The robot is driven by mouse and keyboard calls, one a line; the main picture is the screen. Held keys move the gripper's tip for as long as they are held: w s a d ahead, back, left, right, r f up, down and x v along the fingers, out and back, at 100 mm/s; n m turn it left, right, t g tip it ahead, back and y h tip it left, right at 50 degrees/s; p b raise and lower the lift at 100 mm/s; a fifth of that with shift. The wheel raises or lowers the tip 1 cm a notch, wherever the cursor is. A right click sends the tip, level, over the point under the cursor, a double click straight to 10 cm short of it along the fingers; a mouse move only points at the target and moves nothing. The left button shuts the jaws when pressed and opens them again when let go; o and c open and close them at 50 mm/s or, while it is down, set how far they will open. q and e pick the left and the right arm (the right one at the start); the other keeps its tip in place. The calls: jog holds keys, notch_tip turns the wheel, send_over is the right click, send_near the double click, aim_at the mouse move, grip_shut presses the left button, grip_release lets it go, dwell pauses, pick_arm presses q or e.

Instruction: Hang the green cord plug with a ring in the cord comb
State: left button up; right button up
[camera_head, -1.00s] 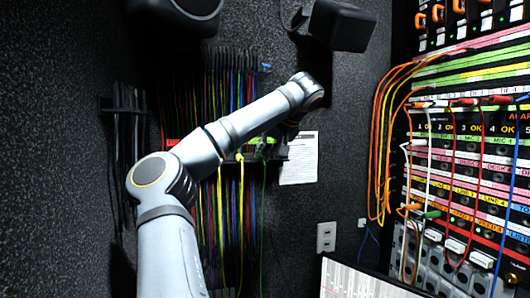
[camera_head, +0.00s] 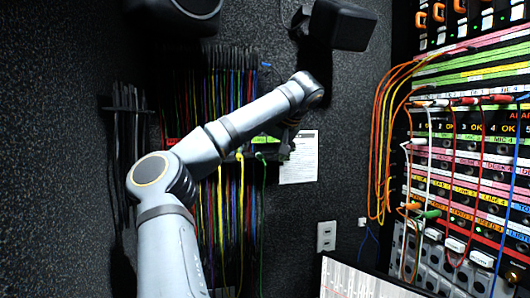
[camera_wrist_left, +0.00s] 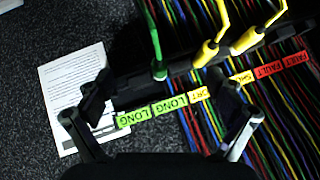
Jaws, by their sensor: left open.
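A green cord plug (camera_wrist_left: 159,70) is at the edge of the dark cord comb (camera_wrist_left: 183,67), near the green LONG labels; it also shows in the head view (camera_head: 261,157). Its cord runs up out of the wrist picture and down the wall in the head view. It appears to sit in the comb; I cannot make out a ring on it. My left gripper (camera_wrist_left: 162,103) is open, with its fingers apart on either side of the green plug in the picture and not closed on it. In the head view, the wrist partly hides the left gripper (camera_head: 285,145). My right gripper is not in view.
Two yellow plugs (camera_wrist_left: 207,53) (camera_wrist_left: 246,41) hang beside the green one. Many coloured cords (camera_head: 222,215) hang close below the comb. A printed sheet (camera_head: 300,158) is on the wall to the right. A patch panel (camera_head: 470,150) with plugged cords stands at far right.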

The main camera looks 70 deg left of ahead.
pick_arm(q)
jog(key=shift+d, duration=0.2)
dwell(0.6)
jog(key=d+b, duration=0.3)
jog(key=d, duration=0.4)
jog(key=shift+s+d, duration=0.3)
jog(key=shift+d, duration=0.05)
dwell(0.5)
dwell(0.4)
